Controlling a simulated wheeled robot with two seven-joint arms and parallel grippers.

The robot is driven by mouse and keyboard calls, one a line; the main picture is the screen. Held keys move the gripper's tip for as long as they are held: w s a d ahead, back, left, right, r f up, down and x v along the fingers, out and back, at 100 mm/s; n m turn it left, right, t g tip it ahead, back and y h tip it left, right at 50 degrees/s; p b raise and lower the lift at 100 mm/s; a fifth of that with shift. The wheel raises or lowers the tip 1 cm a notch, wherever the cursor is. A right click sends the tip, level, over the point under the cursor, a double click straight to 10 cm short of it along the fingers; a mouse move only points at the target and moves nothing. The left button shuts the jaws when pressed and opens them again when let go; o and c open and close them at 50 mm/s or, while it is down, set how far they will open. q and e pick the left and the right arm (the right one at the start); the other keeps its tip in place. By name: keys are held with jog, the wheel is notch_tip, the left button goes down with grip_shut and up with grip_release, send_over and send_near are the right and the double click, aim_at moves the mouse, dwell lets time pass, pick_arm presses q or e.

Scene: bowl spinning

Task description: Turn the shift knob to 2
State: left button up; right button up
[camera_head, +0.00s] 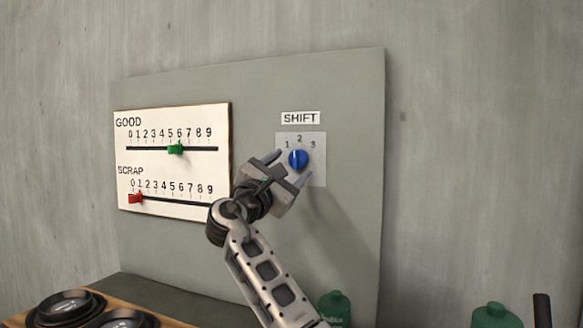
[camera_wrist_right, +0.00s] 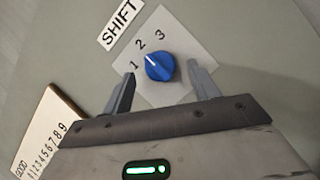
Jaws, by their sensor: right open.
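The blue shift knob (camera_head: 298,159) sits on a light plate (camera_head: 318,175) marked 1, 2 and 3, under a SHIFT label (camera_head: 300,118). In the right wrist view the knob (camera_wrist_right: 160,67) has a white mark that points up and left, roughly between 1 and 2; I cannot tell exactly. My right gripper (camera_head: 289,169) is open in front of the plate. In the wrist view its two fingers (camera_wrist_right: 161,70) stand on either side of the knob, with gaps between them and it. My left gripper is not in view.
Dark round bowls (camera_head: 66,307) stand at the lower left. Green bottles (camera_head: 335,308) stand below right.

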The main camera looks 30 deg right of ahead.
jog(key=b+v, duration=0.2)
jog(key=v, duration=1.2)
jog(key=shift+a+f, duration=0.1)
jog(key=shift+a, duration=0.05)
